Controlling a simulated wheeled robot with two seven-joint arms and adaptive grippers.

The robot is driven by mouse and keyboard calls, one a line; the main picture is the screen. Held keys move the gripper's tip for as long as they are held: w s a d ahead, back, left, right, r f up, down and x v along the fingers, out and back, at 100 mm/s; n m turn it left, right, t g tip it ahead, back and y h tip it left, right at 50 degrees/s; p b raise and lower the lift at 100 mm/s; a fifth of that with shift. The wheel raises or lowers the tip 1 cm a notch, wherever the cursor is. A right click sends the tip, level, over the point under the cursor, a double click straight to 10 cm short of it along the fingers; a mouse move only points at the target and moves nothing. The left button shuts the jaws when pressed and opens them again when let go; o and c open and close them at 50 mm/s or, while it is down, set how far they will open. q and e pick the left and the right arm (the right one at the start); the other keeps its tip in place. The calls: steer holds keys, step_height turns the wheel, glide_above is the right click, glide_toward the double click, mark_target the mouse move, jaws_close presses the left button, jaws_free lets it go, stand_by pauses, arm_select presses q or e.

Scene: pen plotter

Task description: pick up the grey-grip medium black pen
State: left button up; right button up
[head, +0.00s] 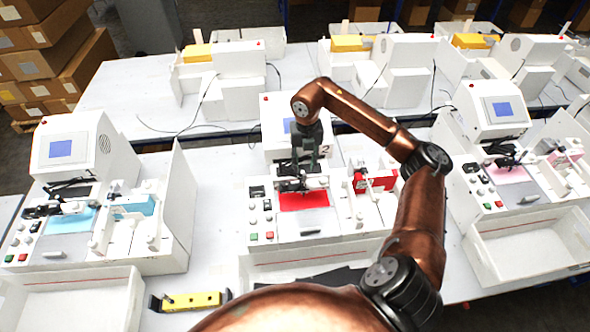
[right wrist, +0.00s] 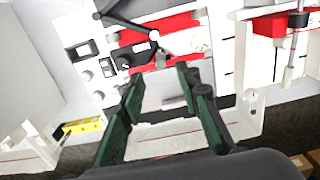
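My right gripper (head: 304,168) is above the middle plotter (head: 262,215), close over its black carriage and red sheet (head: 304,200). In the right wrist view the gripper (right wrist: 160,82) has its dark green fingers spread apart with nothing held between them. Beyond the fingers is the plotter's white front panel, with a short grey bar (right wrist: 174,103) on it. I cannot pick out the grey-grip medium black pen for sure; parts around the carriage are small and partly hidden by the gripper. My left gripper is not in view.
A yellow holder with black ends (head: 190,300) lies on the table at the front left. Similar plotters stand at left (head: 80,180) and right (head: 495,110). A red block (head: 375,180) sits on the middle plotter's right side. Upright white side panels stand nearby.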

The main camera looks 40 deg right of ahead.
mark_target(304, 174)
steer(key=shift+d+f, duration=0.15)
steer(key=shift+f, duration=0.15)
steer(key=shift+w+f+p, duration=0.1)
steer(key=shift+f+p, duration=0.2)
steer(key=shift+f, duration=0.65)
step_height(304, 174, down, 4)
steer(key=shift+f+p, duration=0.1)
steer(key=shift+p, duration=0.95)
steer(key=shift+f, duration=0.45)
jaws_close()
